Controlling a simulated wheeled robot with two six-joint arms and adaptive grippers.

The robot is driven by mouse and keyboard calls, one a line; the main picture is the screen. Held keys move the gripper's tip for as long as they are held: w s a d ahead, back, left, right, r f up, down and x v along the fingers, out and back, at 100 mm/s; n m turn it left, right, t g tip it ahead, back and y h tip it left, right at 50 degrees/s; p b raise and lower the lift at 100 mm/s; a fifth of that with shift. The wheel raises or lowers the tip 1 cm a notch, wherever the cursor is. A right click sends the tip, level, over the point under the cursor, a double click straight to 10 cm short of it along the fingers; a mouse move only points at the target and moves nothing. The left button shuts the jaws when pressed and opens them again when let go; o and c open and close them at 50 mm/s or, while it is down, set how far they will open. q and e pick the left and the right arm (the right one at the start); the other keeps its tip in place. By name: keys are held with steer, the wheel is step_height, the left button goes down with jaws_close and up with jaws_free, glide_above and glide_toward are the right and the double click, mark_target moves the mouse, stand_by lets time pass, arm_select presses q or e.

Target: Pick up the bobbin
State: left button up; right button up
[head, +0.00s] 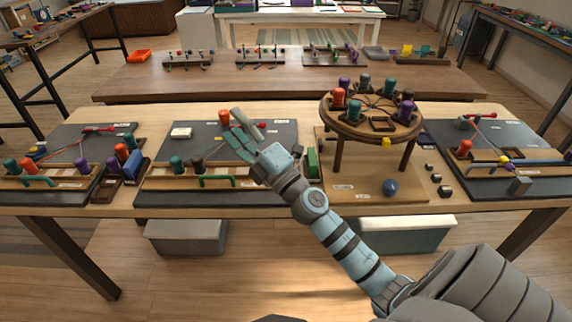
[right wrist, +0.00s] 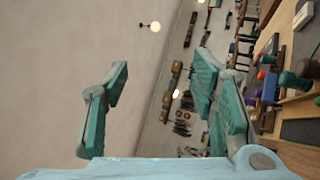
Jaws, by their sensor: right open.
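Several bobbins are in view, and I cannot tell which one is meant. In the head view, an orange bobbin (head: 224,118) stands on the middle dark mat (head: 165,147), beside my right gripper's fingertips. A green bobbin (head: 176,163) and a brown bobbin (head: 198,165) stand at the mat's front wooden rack. My right gripper (head: 232,128) is over this mat, with its fingers spread and nothing between them. My left gripper is not in view.
A round braiding stand (head: 371,121) with several coloured bobbins stands right of the gripper. A blue ball-like object (head: 390,187) lies below it. Other mats with bobbins lie at the left (head: 85,140) and right. A second table (head: 280,76) stands behind.

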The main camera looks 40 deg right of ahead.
steer(key=w+a+n+g+y, duration=0.2)
steer(key=n+g+y, duration=0.25)
steer(key=n, duration=0.45)
steer(key=w+a+n+g+y, duration=0.3)
steer(key=n+g, duration=0.2)
steer(key=n, duration=0.4)
steer(key=s+d+f+g+h, duration=0.3)
steer(key=d+g+h, duration=0.15)
steer(key=d, duration=0.65)
steer(key=s+d+f+g+h, duration=0.35)
steer(key=d+h, duration=0.25)
steer(key=d, duration=0.5)
steer(key=shift+g, duration=0.25)
steer(key=b+x, duration=0.1)
steer(key=x, duration=0.7)
steer(key=a+b+x, duration=0.1)
steer(key=x, duration=0.4)
steer(key=shift+s+f+b, duration=0.15)
steer(key=shift+s+b, duration=0.05)
steer(key=shift+b, duration=0.1)
jaws_close()
